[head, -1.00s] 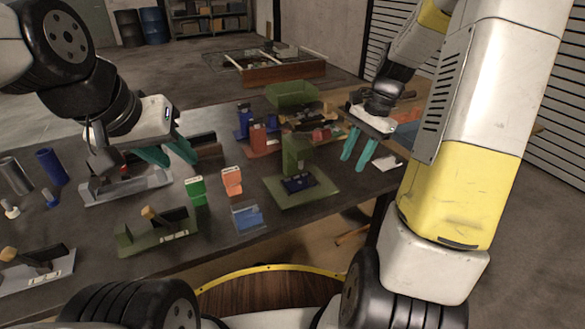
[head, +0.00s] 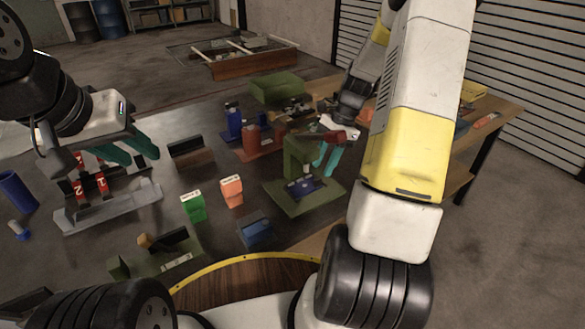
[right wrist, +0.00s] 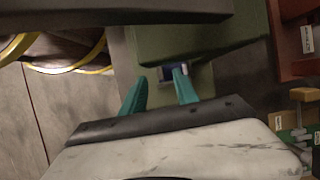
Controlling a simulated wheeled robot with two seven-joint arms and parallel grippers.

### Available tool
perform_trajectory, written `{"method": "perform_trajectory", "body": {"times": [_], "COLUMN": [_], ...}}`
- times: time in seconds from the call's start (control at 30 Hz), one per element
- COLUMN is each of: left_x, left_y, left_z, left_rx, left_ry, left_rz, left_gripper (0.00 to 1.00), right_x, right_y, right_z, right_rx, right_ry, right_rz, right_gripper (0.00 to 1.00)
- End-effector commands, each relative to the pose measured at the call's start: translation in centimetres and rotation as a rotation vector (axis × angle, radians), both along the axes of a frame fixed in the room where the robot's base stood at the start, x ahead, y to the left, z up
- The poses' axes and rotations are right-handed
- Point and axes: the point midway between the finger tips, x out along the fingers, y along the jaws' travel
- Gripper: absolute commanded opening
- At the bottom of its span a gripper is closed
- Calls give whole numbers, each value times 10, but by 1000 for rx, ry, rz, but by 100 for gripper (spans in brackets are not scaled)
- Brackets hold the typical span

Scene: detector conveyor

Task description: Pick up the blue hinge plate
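The blue hinge plate (head: 308,188) appears to be the dark blue plate lying on the base of the green press-like fixture (head: 283,205). A small light part stands over it. My right gripper (head: 329,158) is beside the fixture's upright on its right, above the base, fingers apart. In the right wrist view my right gripper (right wrist: 160,88) is open, and a small blue and pale piece (right wrist: 172,72) shows at its fingertips, partly hidden by one finger. My left gripper (head: 131,152) is open and empty, above and behind a grey fixture (head: 110,208) at the left.
A green block (head: 193,206), an orange block (head: 231,191) and a dark blue box (head: 255,231) stand left of the green fixture. Red and blue holders (head: 252,140) and a green bin (head: 277,88) are behind. Another green fixture (head: 165,255) lies at the front.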

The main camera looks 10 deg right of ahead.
Motion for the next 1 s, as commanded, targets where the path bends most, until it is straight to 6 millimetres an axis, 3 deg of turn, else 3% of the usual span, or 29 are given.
{"method": "perform_trajectory", "body": {"times": [0.3, 0.6, 0.8, 1.0], "left_x": [0, 0, 0, 0], "left_y": [0, 0, 0, 0], "left_z": [0, 0, 0, 0], "left_rx": [0, 0, 0, 0], "left_ry": [0, 0, 0, 0], "left_rz": [0, 0, 0, 0], "left_gripper": [36, 36, 36, 36], "right_x": [-6, -6, -6, -6], "right_y": [16, 18, 18, 18], "right_z": [-41, -46, -46, -46], "right_rx": [1, 0, 0, 0], "right_ry": [2, 0, 0, 0], "right_rz": [-1, 0, 1, 1], "right_gripper": [36, 36, 0, 0]}}
